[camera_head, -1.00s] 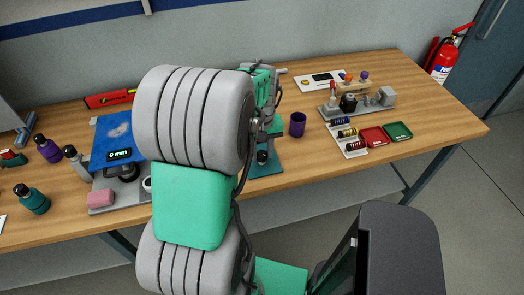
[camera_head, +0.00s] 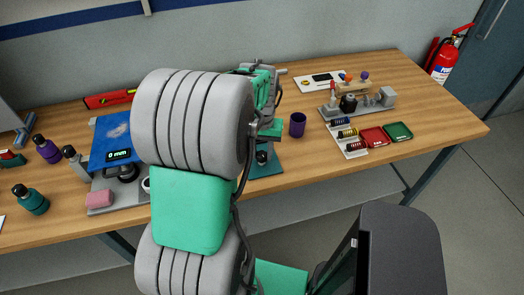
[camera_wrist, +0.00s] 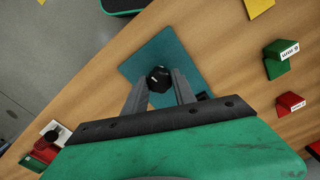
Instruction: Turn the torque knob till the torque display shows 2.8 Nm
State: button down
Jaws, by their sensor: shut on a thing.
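The black torque knob (camera_wrist: 159,79) shows in the wrist view over a teal base plate (camera_wrist: 143,62). My gripper (camera_wrist: 160,85) is shut on the knob, with one grey finger on each side of it. In the head view the teal base plate (camera_head: 268,169) is partly hidden behind my arm. A dark knob (camera_head: 262,157) shows just above it, below my wrist. I cannot make out a torque display in either view, so its reading is unknown.
A blue device with a "0 mm" display (camera_head: 118,155) stands left of my arm. A purple cup (camera_head: 297,125) is close on the right. A grey fixture (camera_head: 357,100) and red and green trays (camera_head: 398,131) lie farther right. The bench's front right is clear.

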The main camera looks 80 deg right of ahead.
aim_at(261, 154)
jog(key=shift+w, duration=0.1)
jog(key=c, duration=1)
grip_release()
notch_tip(261, 154, up, 8)
jog(key=shift+f+b, duration=0.1)
jog(key=shift+b, duration=0.45)
